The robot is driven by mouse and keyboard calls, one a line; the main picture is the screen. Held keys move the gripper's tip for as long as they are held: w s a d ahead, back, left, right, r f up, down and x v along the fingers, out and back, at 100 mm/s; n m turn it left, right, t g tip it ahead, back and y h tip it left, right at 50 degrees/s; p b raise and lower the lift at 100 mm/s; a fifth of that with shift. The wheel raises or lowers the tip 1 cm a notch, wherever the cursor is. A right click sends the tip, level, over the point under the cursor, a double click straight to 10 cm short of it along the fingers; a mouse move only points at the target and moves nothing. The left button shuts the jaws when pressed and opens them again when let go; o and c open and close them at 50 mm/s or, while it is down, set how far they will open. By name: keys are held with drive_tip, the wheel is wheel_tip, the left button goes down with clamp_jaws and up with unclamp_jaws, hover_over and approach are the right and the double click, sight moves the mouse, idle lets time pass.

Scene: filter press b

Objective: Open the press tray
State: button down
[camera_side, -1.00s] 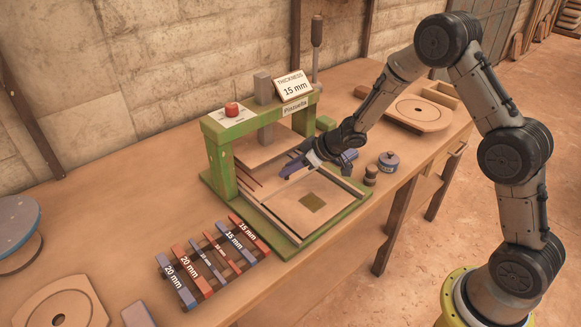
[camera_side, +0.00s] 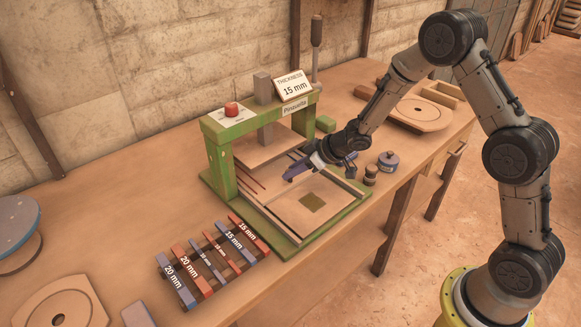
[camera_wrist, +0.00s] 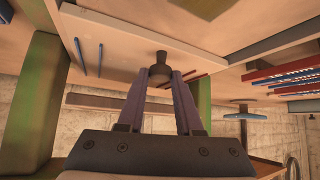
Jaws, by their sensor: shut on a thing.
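The green press (camera_side: 222,150) stands on the workbench with a sign reading "THICKNESS 15 mm" on top. Its pale tray board (camera_side: 290,210) with a dark square (camera_side: 312,201) lies low on the green base; it also shows at the top of the wrist view (camera_wrist: 110,38). A dark knob (camera_wrist: 159,70) sticks out from the board's edge in the wrist view. My gripper (camera_side: 288,178) is low over the press, and in the wrist view its two fingers (camera_wrist: 160,85) are shut on the knob. In the side view the gripper hides the knob.
A red button (camera_side: 232,109) sits on the press top. Small jars (camera_side: 388,161) stand right of it. A wooden board (camera_side: 418,113) lies behind.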

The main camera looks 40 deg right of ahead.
drive_tip(key=s, duration=2.1)
drive_tip(key=shift+s, duration=0.4)
drive_tip(key=c, duration=0.6)
unclamp_jaws()
drive_tip(key=shift+v, duration=6.9)
